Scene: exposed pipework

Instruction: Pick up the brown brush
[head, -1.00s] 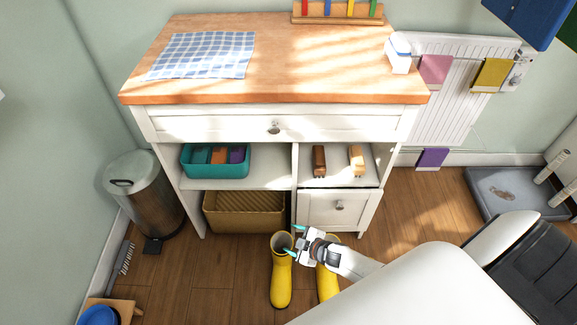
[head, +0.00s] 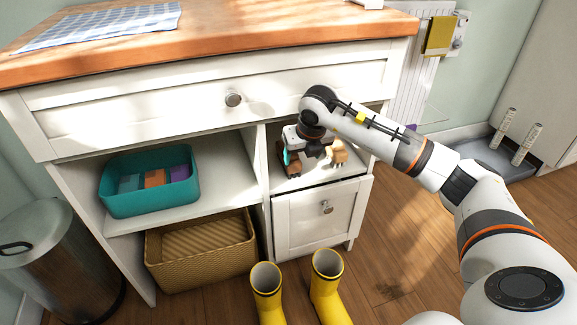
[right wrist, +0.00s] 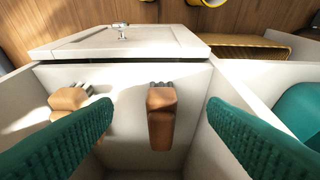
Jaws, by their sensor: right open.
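The brown brush (right wrist: 161,118) lies on the right-hand cubby shelf, with a dark brown body and grey bristles at one end. In the right wrist view it is between my open green fingers, with a gap on each side. My right gripper (right wrist: 160,108) is open and empty, reaching into the cubby. In the head view the brown brush (head: 293,170) is partly hidden by the gripper. My left gripper is not in view.
The white cabinet's middle divider (head: 262,185) and the drawer front (head: 316,221) bound the cubby. A teal bin (head: 148,205) stands on the left shelf, above a wicker basket (head: 200,255). Yellow boots (head: 267,290) stand on the floor in front.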

